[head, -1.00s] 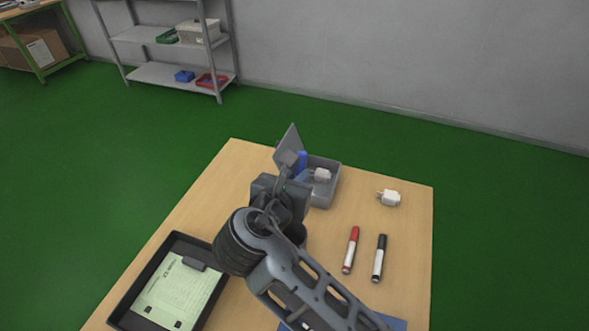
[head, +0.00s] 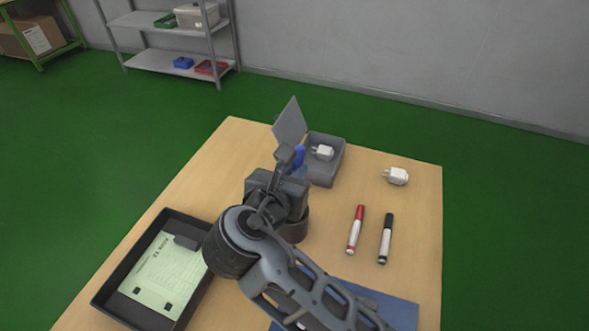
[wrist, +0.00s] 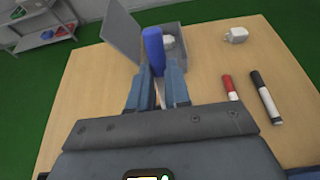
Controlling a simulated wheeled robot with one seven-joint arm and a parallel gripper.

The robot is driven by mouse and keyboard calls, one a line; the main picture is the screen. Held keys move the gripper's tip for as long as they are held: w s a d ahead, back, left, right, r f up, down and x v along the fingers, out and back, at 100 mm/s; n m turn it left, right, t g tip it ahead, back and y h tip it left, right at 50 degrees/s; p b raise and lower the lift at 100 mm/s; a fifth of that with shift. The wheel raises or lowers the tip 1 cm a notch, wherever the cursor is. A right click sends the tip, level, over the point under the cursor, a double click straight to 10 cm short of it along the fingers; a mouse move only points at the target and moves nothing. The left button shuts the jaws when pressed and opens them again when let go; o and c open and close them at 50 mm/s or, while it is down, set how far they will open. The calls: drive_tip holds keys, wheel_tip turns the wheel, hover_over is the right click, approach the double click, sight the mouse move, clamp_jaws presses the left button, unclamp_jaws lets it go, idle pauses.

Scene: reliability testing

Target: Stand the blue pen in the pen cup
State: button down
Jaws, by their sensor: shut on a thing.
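My gripper (wrist: 157,92) is shut on the blue pen. In the wrist view the blue pen (wrist: 153,48) stands up between the fingers, blue end uppermost, its lower part pale. In the head view a bit of the blue pen (head: 299,156) shows past my wrist, in front of the grey box. A dark round thing (head: 296,230) shows beside my arm on the table; it may be the pen cup, but my arm hides much of it and I cannot tell. The wrist view shows no cup.
A grey box (head: 331,175) with a raised lid (head: 289,121) holds a white plug. Another white plug (head: 397,176), a red marker (head: 355,230) and a black marker (head: 386,239) lie at right. A black tray (head: 109,284) holds papers at left. A blue mat (head: 394,310) lies in front.

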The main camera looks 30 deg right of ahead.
drive_tip(key=shift+s+a+f, duration=0.15)
drive_tip(key=shift+a+f, duration=0.1)
drive_tip(key=shift+f, duration=0.4)
drive_tip(key=shift+s+a+f, duration=0.2)
drive_tip(key=shift+f, duration=0.5)
drive_tip(key=shift+s+a+f, duration=0.15)
drive_tip(key=shift+a+f, duration=0.1)
drive_tip(key=shift+f, duration=0.4)
drive_tip(key=c, duration=1)
unclamp_jaws()
drive_tip(key=v, duration=0.7)
drive_tip(key=shift+s+a, duration=0.25)
drive_tip(key=shift+a, duration=0.05)
drive_tip(key=shift+r, duration=0.15)
